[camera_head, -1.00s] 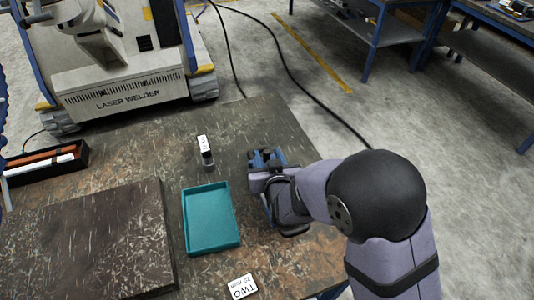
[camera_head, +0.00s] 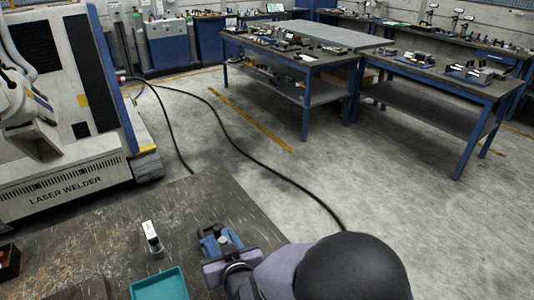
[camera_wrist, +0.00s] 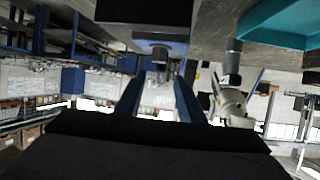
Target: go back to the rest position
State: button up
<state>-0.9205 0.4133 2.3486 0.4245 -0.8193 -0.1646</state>
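My gripper (camera_head: 213,236) is over the far right part of the dark table, to the right of a small white-topped piece (camera_head: 152,237). Its two blue fingers also show in the wrist view (camera_wrist: 160,90), with a gap between them and nothing visibly held. A dark block with a metal stub (camera_wrist: 160,52) shows beyond the fingertips in the wrist view; I cannot tell what it is.
A teal tray (camera_head: 160,285) lies on the table (camera_head: 90,235), left of my gripper. A laser welder (camera_head: 65,185) stands behind the table at the left. Workbenches (camera_head: 300,55) stand far back. Open floor (camera_head: 330,170) lies to the right.

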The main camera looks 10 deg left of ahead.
jog(key=w+d+f+m+g+h+p, duration=0.1)
jog(key=w+d+m+g+h+p, duration=0.15)
jog(key=d, duration=0.95)
jog(key=s+d+m+g+h+p, duration=0.1)
jog(key=s+d+g, duration=0.3)
jog(key=s+d, duration=0.5)
jog(key=s+d+m+g+h+p, duration=0.1)
jog(key=s+d+m+g+h, duration=0.2)
jog(key=s+d, duration=0.5)
jog(key=d+r+g+h, duration=0.1)
jog(key=d, duration=0.6)
jog(key=shift+s+d+g, duration=0.25)
jog(key=shift+s+g, duration=0.1)
jog(key=shift+s, duration=0.05)
